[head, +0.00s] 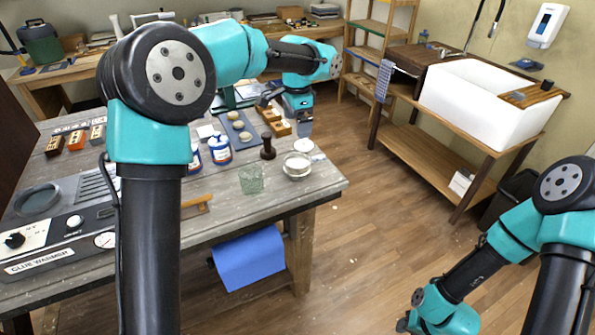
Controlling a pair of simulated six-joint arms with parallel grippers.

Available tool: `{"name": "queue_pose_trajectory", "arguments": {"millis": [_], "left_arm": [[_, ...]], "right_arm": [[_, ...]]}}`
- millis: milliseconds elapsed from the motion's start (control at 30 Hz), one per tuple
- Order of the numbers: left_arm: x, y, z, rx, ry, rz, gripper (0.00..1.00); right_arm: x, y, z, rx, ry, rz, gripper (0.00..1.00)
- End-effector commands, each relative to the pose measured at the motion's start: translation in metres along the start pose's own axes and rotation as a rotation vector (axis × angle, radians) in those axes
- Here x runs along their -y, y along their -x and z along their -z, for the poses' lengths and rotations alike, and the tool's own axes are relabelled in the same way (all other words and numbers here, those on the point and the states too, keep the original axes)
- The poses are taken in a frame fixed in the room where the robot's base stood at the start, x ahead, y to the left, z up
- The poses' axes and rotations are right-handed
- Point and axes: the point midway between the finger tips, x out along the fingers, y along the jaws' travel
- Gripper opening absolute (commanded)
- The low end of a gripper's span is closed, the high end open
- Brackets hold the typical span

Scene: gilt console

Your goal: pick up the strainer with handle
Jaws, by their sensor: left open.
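I cannot make out a strainer with a handle for certain. A small pale round dish-like thing with a shiny rim (297,164) sits near the bench's right edge, but no handle shows on it. My right arm is low at the right, off the bench. Its end (405,322) is near the bottom edge, too unclear to read.
The grey bench (320,184) holds a glass (250,180), a dark turned wooden piece (267,148), blue-labelled jars (220,148), a wooden box (275,120) and a glue warmer (60,240). My left arm hides part of it. A white sink (490,100) stands right. Floor between is clear.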

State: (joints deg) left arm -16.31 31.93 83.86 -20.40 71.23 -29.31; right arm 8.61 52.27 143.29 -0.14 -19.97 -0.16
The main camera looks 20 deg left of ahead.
Motion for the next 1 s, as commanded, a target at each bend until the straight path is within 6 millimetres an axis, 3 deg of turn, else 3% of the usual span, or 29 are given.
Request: {"name": "queue_pose_trajectory", "arguments": {"millis": [167,700,1000], "left_arm": [[0.0,-0.019,0.0,0.003,0.001,-0.003,1.0],[-0.001,-0.109,0.001,0.002,0.001,-0.002,1.0],[0.0,-0.121,0.001,-0.001,0.002,0.0,1.0]], "right_arm": [[0.0,0.0,0.0,0.0,0.0,0.0,0.43],[0.0,0.0,0.0,0.0,0.0,0.0,0.43],[0.0,0.0,0.0,0.0,0.0,0.0,0.43]]}}
